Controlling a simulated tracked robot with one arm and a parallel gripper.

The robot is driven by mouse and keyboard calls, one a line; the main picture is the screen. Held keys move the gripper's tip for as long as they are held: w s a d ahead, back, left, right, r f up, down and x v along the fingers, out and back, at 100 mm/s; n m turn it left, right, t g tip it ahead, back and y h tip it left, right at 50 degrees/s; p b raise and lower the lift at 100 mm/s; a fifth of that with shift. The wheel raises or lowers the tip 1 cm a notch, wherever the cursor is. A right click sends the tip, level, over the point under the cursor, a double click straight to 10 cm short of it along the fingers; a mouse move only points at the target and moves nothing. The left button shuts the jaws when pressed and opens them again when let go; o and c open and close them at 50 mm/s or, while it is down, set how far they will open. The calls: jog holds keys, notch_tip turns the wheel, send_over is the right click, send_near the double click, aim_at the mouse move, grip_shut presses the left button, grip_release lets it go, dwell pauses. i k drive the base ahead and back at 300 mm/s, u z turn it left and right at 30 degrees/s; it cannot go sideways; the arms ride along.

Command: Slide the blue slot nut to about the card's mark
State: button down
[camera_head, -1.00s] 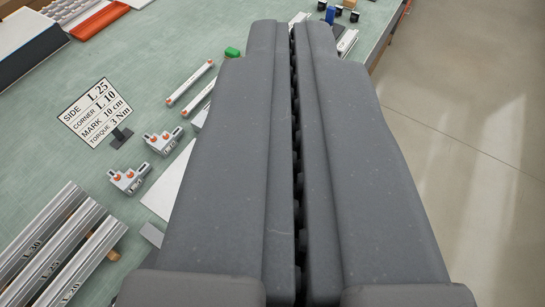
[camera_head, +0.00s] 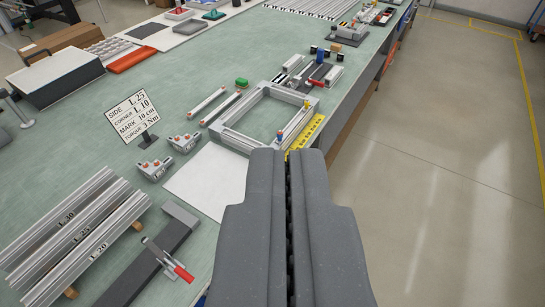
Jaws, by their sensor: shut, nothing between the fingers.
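The card (camera_head: 133,117) stands on the bench at the left and reads SIDE L 25, CORNER L 10, MARK 10 cm, TORQUE 3 Nm. A silver rectangular profile frame (camera_head: 229,136) lies flat beyond my gripper. A yellow ruler (camera_head: 307,133) lies along its right side. My gripper (camera_head: 288,152) is shut and empty, with its tips appearing over the near right part of the frame.
Labelled profiles (camera_head: 75,235) lie at the near left, beside a grey bar with a red-handled clamp (camera_head: 172,262). Corner brackets (camera_head: 184,142) and a white sheet (camera_head: 207,181) lie left of my gripper. The bench's right edge drops to open floor.

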aim_at(279, 134)
jog(key=z, duration=0.4)
jog(key=i, duration=1.3)
jog(key=u, duration=0.6)
